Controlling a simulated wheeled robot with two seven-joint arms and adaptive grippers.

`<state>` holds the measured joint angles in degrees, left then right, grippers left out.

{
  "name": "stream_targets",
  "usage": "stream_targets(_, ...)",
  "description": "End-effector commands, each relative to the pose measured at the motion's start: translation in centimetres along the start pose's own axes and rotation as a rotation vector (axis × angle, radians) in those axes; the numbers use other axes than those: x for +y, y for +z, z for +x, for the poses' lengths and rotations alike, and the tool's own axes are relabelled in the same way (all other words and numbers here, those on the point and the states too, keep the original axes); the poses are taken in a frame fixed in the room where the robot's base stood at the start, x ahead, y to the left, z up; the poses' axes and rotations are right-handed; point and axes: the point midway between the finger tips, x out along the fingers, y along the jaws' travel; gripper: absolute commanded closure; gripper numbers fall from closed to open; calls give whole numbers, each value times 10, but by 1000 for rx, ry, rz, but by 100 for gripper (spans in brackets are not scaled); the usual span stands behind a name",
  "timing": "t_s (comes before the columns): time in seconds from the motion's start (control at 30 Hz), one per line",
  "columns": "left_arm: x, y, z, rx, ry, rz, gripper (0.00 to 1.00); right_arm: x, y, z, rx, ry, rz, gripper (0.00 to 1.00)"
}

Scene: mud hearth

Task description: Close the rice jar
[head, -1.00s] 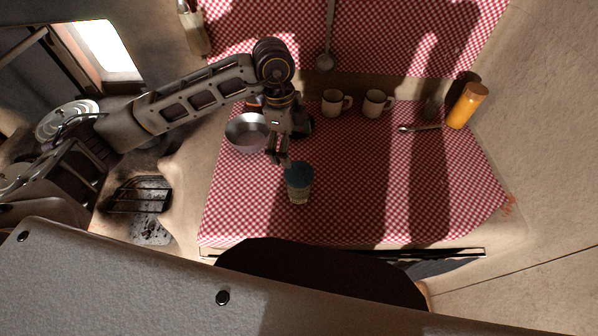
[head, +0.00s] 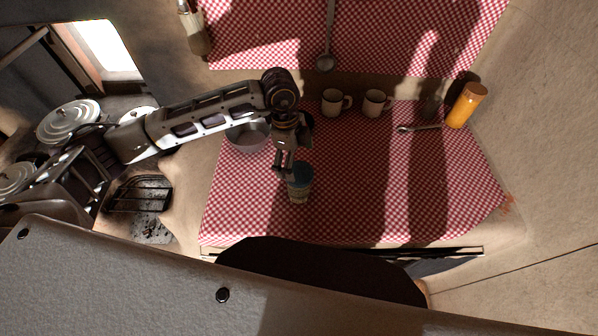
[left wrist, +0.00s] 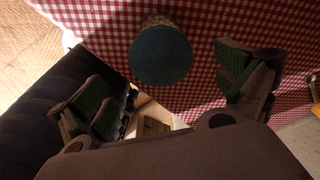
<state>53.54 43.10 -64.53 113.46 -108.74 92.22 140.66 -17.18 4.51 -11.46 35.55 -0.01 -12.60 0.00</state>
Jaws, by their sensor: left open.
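The rice jar (head: 300,190) stands upright on the red-checked cloth, with a pale body and a round blue top. In the left wrist view its blue top (left wrist: 161,56) faces the camera and hides most of the body. The top looks seated on the jar, but I cannot tell whether it is fully down. My left gripper (head: 284,169) is just behind and left of the jar's top in the head view. In the left wrist view my left gripper (left wrist: 168,88) is open, its green-padded fingers apart and empty, with the jar beyond them. My right gripper is not in view.
A metal bowl (head: 247,137) sits left of my gripper, partly behind my arm. Two mugs (head: 332,103) (head: 375,103) stand at the back. An orange bottle (head: 467,105) and a spoon (head: 419,128) are at the right. The cloth right of the jar is clear.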

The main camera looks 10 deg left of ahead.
Motion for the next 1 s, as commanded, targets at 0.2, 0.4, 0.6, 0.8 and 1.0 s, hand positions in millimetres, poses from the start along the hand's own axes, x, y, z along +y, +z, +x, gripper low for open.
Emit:
stream_targets(0.2,-1,-1,21,0,2,0,0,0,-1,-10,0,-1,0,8)
stream_targets(0.4,-1,-1,40,0,1,-1,0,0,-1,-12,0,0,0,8)
stream_targets(0.6,-2,0,45,0,-1,0,0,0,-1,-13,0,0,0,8)
stream_targets(0.8,-1,0,45,0,-1,0,0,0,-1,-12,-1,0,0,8)
stream_targets(1.0,-1,0,45,0,-1,0,6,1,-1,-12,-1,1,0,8)
